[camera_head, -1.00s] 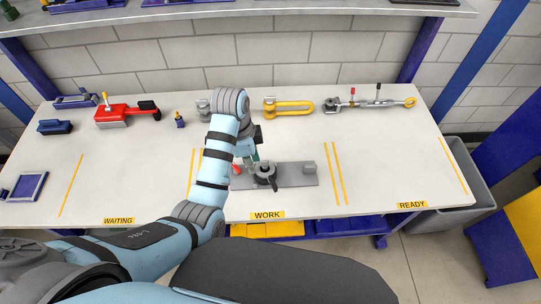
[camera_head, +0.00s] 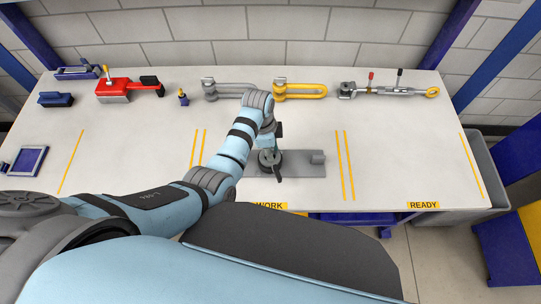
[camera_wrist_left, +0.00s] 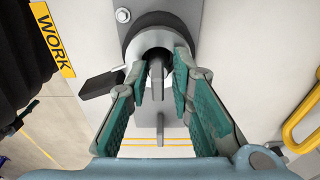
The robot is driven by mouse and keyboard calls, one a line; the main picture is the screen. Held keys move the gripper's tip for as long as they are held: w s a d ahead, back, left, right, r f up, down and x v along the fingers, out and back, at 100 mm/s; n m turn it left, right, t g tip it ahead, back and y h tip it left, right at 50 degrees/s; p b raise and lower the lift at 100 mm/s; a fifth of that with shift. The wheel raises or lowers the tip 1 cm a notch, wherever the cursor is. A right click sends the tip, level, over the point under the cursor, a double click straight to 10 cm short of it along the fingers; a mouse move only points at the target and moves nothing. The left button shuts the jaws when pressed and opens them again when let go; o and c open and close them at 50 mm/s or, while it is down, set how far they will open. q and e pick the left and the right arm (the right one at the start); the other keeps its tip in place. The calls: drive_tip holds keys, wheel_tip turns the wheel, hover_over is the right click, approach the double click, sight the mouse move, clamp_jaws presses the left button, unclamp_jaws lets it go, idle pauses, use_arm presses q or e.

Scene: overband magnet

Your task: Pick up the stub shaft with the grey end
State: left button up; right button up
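My left gripper (camera_wrist_left: 161,88) is open in the left wrist view, its teal-padded fingers straddling a dark upright pin (camera_wrist_left: 156,68) with a visible gap. The pin stands at the middle of the round grey clamp (camera_wrist_left: 134,40); I cannot tell whether it is a stub shaft or part of the clamp. In the head view my left gripper (camera_head: 270,146) is above the clamp (camera_head: 268,159), at the left end of a grey base plate (camera_head: 300,170). No stub shaft with a grey end can be made out for certain. My right gripper is not in view.
A grey shackle (camera_head: 228,90), a yellow shackle (camera_head: 305,91) and a turnbuckle (camera_head: 385,92) lie along the back of the table. A red tool (camera_head: 120,89) and blue parts (camera_head: 56,99) are at the left. The table right of the plate is clear.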

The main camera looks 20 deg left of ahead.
use_arm(q)
drive_tip(key=shift+f, duration=0.75)
drive_tip(key=shift+s+r, duration=0.15)
drive_tip(key=shift+c, duration=0.9)
clamp_jaws()
